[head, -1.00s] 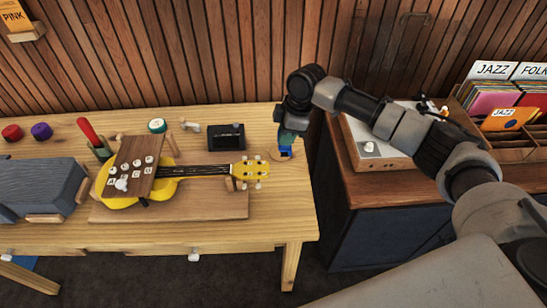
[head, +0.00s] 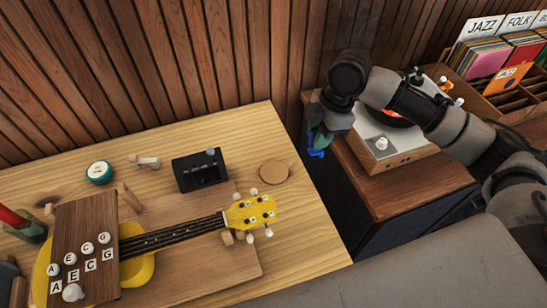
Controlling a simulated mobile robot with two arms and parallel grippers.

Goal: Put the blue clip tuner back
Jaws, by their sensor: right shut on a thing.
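The blue clip tuner (head: 317,152) is in my right gripper (head: 319,138), which points down and is shut on it. Only a small blue part of the tuner shows below the fingers; the rest is hidden. The gripper and tuner appear past the right edge of the wooden table, over the gap beside the record cabinet. A round cork coaster (head: 274,172) lies bare on the table, left of and below the gripper in the picture. The yellow ukulele (head: 190,234) lies on a wooden board, its headstock (head: 252,211) pointing towards the coaster. My left gripper is out of view.
A black box-shaped device (head: 200,171) and a green round tin (head: 99,172) stand behind the ukulele. A lettered wooden panel (head: 84,236) covers the ukulele's body. A record player (head: 400,145) and record crates (head: 515,95) are on the right cabinet.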

